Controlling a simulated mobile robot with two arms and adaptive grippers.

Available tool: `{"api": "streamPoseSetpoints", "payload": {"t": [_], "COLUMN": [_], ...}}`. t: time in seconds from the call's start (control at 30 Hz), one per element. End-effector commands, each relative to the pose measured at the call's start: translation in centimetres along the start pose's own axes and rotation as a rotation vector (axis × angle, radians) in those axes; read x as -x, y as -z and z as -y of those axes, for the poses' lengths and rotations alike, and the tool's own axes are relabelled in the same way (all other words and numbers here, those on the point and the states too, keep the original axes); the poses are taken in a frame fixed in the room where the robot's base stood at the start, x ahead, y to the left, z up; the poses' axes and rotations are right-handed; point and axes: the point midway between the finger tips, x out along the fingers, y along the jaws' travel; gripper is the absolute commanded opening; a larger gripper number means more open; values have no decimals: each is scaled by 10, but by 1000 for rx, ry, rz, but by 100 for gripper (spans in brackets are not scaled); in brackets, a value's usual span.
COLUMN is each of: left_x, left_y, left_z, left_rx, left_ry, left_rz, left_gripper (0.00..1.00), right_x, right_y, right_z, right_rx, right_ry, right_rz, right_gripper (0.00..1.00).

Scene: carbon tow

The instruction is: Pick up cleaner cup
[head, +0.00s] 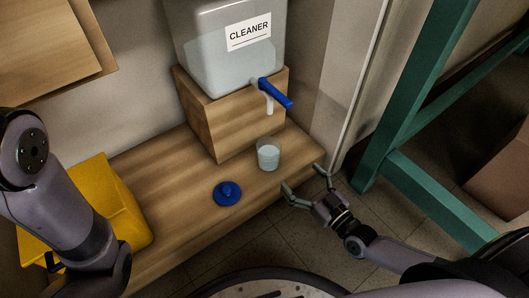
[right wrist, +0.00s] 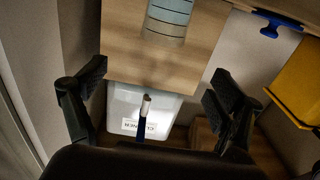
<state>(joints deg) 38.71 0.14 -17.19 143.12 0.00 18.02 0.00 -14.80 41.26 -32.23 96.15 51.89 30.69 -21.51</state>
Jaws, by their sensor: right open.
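The cleaner cup (head: 268,154) is a clear cup with pale blue liquid, standing upright on the wooden bench below the dispenser's spout. It also shows at the top of the right wrist view (right wrist: 168,18), partly cut off by the edge. My right gripper (head: 304,181) is open and empty, just off the bench's front edge, to the right of and nearer than the cup. Its two fingers (right wrist: 158,82) are spread wide with nothing between them touching. The cleaner dispenser (head: 205,55) is a translucent tank labelled CLEANER with a blue tap handle (head: 275,92). My left gripper is out of view.
The dispenser stands on a wooden block (head: 235,128). A blue lid with a knob (head: 228,194) lies on the bench (head: 165,178) left of the cup. A yellow bin (head: 120,205) is at left. A green frame (head: 415,95) rises at right.

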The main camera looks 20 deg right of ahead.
Motion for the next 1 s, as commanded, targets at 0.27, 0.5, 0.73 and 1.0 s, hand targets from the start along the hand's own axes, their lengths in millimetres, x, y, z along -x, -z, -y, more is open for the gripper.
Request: {"api": "streamPoseSetpoints", "payload": {"t": [0.27,0.5,0.73,1.0], "left_x": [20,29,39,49], "left_y": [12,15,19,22], "left_z": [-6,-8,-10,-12], "left_rx": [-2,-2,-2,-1], "left_ry": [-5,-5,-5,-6], "left_rz": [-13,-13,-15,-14], "left_gripper": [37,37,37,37], "right_x": [-64,-95,-115,-148], "right_y": [-3,-2,-5,-5], "right_z": [0,0,3,4], "right_rx": [-1,0,-2,0], "right_ry": [-1,0,0,0], "right_rz": [-6,-2,-5,-2], "right_gripper": [88,88,88,88]}}
